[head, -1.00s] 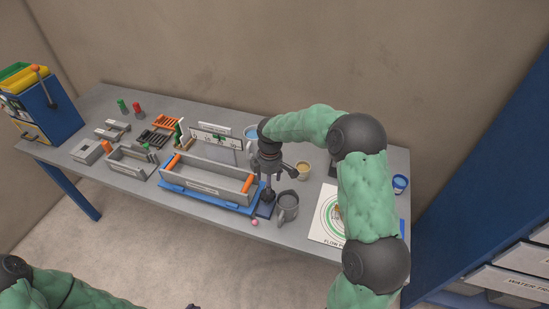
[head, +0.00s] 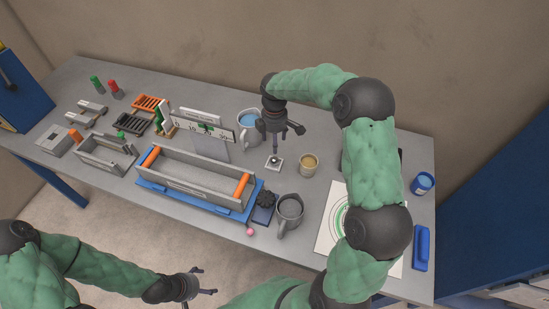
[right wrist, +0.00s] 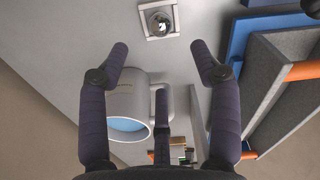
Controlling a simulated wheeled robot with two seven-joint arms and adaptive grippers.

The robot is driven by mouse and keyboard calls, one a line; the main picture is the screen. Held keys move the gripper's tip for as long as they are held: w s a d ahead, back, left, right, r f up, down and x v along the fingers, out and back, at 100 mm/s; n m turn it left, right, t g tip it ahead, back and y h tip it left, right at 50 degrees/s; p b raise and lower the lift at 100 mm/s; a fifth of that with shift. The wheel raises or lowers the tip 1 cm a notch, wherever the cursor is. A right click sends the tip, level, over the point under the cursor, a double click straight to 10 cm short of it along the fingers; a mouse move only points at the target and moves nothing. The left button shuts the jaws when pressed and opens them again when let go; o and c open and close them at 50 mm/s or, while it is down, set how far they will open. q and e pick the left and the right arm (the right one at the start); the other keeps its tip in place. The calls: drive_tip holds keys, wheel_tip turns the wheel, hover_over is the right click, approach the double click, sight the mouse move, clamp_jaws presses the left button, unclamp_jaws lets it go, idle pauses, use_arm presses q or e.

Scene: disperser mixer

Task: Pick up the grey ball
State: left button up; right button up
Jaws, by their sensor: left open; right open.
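The grey ball (head: 275,160) is small and shiny and sits on a small white square holder (head: 269,167) in the middle of the table. In the right wrist view the ball (right wrist: 160,22) shows at the top, beyond the fingertips. My right gripper (head: 281,140) is open and empty, pointing down just above and behind the ball; its fingers also show spread in the right wrist view (right wrist: 160,52). The fingers do not touch the ball. My left gripper (head: 204,281) is open and empty in front of the table, far from the ball.
A beige-filled cup (head: 309,165) stands right of the ball, and a blue-filled mug (head: 249,122) behind left. A grey trough (head: 190,180) on a blue base (head: 158,187) lies left. A grey jug (head: 289,212) and a pink ball (head: 250,232) are nearer the front edge.

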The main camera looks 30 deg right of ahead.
sight(274, 158)
drive_tip(key=shift+w+d+f, duration=0.15)
drive_tip(key=shift+w+f, duration=0.05)
drive_tip(key=shift+f, duration=0.25)
drive_tip(key=shift+s+f, duration=0.15)
drive_tip(key=shift+f, duration=0.25)
wheel_tip(274, 158, down, 4)
drive_tip(key=shift+f+b, duration=0.1)
drive_tip(key=shift+b, duration=0.4)
drive_tip(key=shift+f, duration=0.5)
wheel_tip(274, 158, down, 4)
drive_tip(key=shift+f+b, duration=0.1)
drive_tip(key=shift+b, duration=0.5)
clamp_jaws()
